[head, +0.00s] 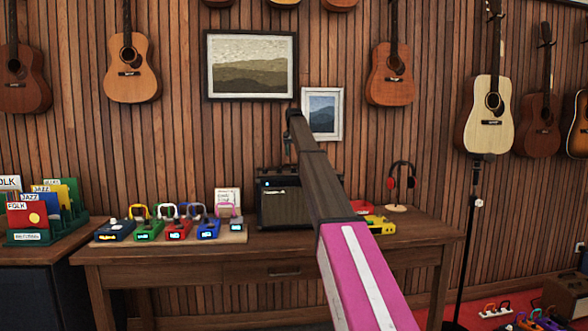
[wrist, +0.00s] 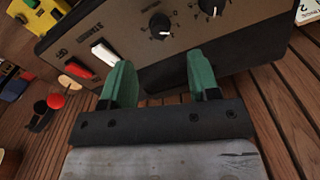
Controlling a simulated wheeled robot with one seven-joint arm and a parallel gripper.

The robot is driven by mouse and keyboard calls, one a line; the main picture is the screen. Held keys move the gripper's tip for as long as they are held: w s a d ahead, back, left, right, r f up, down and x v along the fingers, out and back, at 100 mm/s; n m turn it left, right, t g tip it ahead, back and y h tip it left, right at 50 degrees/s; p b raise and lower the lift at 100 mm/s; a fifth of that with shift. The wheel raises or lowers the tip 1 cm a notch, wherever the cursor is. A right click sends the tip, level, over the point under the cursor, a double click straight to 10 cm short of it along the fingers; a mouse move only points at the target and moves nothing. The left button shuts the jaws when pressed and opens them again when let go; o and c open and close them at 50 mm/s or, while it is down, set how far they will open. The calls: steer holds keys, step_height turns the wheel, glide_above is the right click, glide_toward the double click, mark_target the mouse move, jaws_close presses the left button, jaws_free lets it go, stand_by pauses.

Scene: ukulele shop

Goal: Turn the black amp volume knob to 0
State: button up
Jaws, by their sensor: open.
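The black amp (head: 284,208) stands on the wooden table against the wall in the head view, partly behind my arm. Its panel (wrist: 130,45) fills the upper part of the wrist view and appears tilted. Two black knobs with pale pointer marks show on it: one knob (wrist: 160,26) near the middle and another knob (wrist: 211,5) at the top edge, partly cut off. The knob labels are too small to read, so I cannot tell which is volume. My gripper (wrist: 160,62) is open, with green fingers apart and nothing between them. The middle knob lies beyond the gap, apart from the fingers.
A white switch (wrist: 104,52) and a red switch (wrist: 78,70) sit beside the knobs. Red headphones (head: 391,184) on a stand and a yellow pedal (head: 380,225) are right of the amp. Several pedals on a board (head: 232,238) and a small card (head: 228,200) are left.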

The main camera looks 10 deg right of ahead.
mark_target(294, 170)
step_height(294, 170, down, 8)
steer(key=shift+r, duration=0.25)
steer(key=c, duration=0.9)
